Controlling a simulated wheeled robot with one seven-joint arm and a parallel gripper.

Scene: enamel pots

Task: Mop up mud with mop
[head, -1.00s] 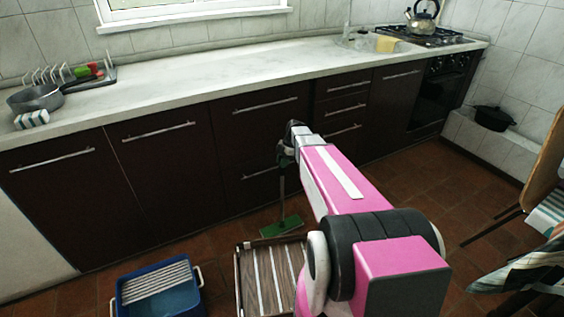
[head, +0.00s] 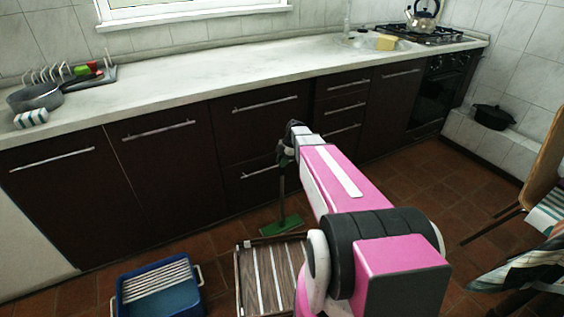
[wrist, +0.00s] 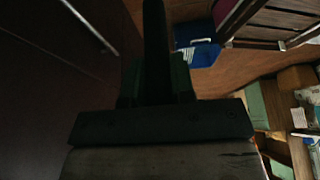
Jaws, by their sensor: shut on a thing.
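My gripper (head: 286,154) is in front of the dark lower cabinets in the head view, partly hidden by my pink arm. It is shut on the handle of the mop (head: 281,200). The mop stands upright below it, with its green head (head: 283,226) at the floor near the cabinet base. In the wrist view the dark mop handle (wrist: 155,45) runs up from between the dark jaws. I cannot make out any mud on the floor.
A blue bucket with a ribbed white wringer (head: 158,288) stands on the brown tiled floor at the lower left. A slatted wooden rack (head: 268,275) stands to its right. Dark cabinets (head: 165,175) line the wall behind. A chair (head: 545,165) stands at the right edge.

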